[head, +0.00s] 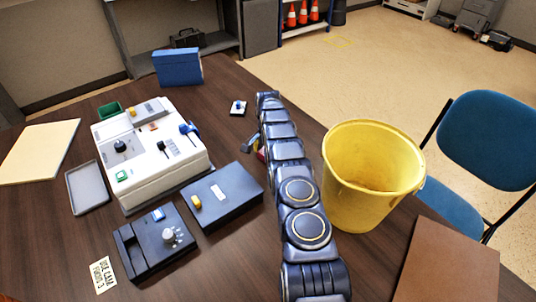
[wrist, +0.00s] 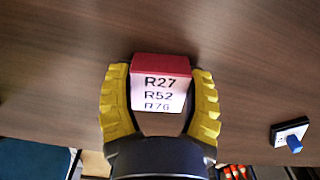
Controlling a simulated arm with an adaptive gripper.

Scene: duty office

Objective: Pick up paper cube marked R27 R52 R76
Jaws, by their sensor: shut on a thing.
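The paper cube (wrist: 160,90) shows in the wrist view with a red top side and a white face printed R27, R52, R76. My gripper (wrist: 161,88) has its two yellow ribbed fingers closed on the cube's left and right sides. In the head view my gripper (head: 256,150) is mostly hidden behind my arm, left of the arm's middle. A small bit of red shows there, but the cube cannot be made out clearly. I cannot tell whether the cube touches the table.
A yellow bucket (head: 372,185) stands close to the right of my arm. A dark box (head: 222,197) and a white control unit (head: 150,150) are to the left. A small switch plate (head: 238,107) lies behind. A brown board (head: 446,262) lies at front right.

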